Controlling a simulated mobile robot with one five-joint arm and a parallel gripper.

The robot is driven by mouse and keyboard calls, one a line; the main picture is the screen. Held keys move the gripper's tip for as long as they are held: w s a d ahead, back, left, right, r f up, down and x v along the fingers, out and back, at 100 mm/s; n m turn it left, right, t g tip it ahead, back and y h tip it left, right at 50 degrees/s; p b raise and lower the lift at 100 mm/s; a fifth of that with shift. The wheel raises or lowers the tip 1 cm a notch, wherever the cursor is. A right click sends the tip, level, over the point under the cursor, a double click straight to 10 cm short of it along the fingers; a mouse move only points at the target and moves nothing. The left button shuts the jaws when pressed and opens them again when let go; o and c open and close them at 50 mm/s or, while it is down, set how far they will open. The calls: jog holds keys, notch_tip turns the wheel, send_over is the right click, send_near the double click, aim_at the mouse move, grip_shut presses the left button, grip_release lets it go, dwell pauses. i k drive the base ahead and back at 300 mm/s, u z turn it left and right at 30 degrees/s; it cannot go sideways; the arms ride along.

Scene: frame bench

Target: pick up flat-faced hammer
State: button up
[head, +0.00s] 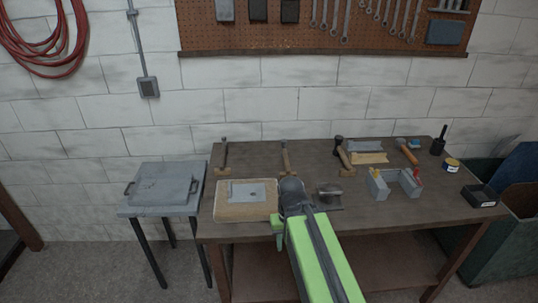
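Several hammer-like tools stand or lie along the back of the wooden bench. One thin tool (223,156) is at the left, and one with a tan handle (286,160) is just behind my gripper. A dark-headed hammer with a wooden handle (344,158) is right of centre, and an orange-handled one (408,153) is further right. I cannot tell from their small faces which is flat-faced. My gripper (291,190) is over the bench's middle front, at the end of my green arm. Its fingers are hard to make out, and I see nothing clearly held.
A tan tray with a grey plate (247,213) lies left of my gripper. A dark metal block (328,195) is close on its right. Grey metal blocks (405,185), a black box (480,195) and a yellow tin (452,165) are further right. A grey side table (160,210) stands left.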

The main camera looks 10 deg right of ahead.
aim_at(284, 154)
jog(key=z, duration=0.65)
jog(key=k, duration=0.1)
jog(key=u, duration=2.55)
jog(key=i, duration=2.55)
jog(key=z, duration=2.1)
jog(key=i, duration=1)
